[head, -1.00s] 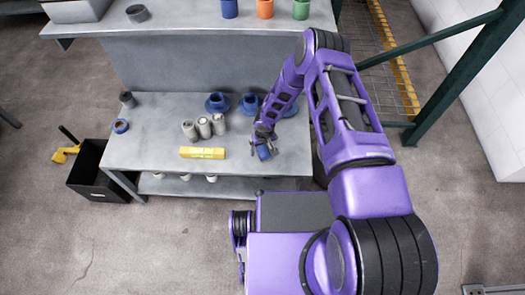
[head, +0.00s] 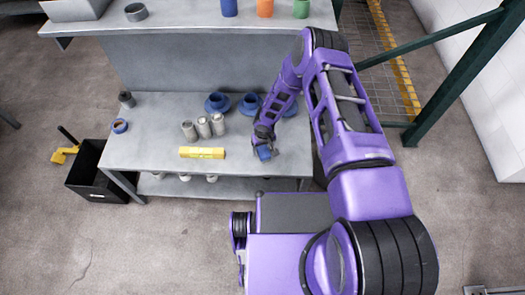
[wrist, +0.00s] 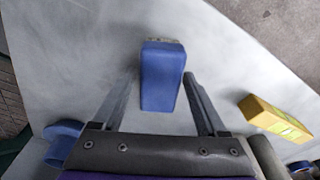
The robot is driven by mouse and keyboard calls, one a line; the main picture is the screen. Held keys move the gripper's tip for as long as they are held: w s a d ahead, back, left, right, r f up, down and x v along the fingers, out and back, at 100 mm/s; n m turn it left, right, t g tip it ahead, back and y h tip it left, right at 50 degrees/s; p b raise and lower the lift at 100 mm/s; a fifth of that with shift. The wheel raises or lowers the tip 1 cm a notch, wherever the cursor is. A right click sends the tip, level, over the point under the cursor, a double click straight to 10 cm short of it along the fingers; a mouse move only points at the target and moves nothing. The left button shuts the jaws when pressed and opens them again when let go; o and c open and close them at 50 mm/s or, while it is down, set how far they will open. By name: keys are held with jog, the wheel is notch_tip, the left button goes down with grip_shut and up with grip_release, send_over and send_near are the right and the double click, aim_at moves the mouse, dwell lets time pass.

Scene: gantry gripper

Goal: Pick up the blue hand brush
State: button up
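The blue hand brush (wrist: 162,76) lies on the grey workbench (head: 150,152), a blue block with a greyish end in the wrist view. My gripper (wrist: 158,80) is open, with one finger on each side of the brush. A gap shows between each finger and the brush. In the head view the brush (head: 264,153) is a small blue patch at the fingertips of my gripper, near the front right of the bench; the fingers partly hide it.
A yellow box (head: 202,153) lies left of the brush, with several grey cylinders (head: 203,127) behind it. Blue flanged parts (head: 250,103) stand behind my gripper. A black bin (head: 92,178) stands on the floor at left. The bench's front edge is close to the brush.

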grip_shut()
jog(key=shift+r, duration=0.1)
jog(key=shift+r+p, duration=0.6)
jog(key=shift+p, duration=0.1)
notch_tip(320, 180, up, 10)
jog(key=f, duration=0.1)
notch_tip(320, 180, up, 15)
jog(key=m, duration=0.2)
send_over(263, 148)
jog(key=d, duration=0.8)
jog(key=s+d+r+m, duration=0.1)
jog(key=s+d+r, duration=0.2)
jog(key=r, duration=0.3)
jog(key=s+d+r+m+p, duration=0.1)
jog(key=s+d+r, duration=0.2)
jog(key=r, duration=0.3)
jog(key=shift+r, duration=0.2)
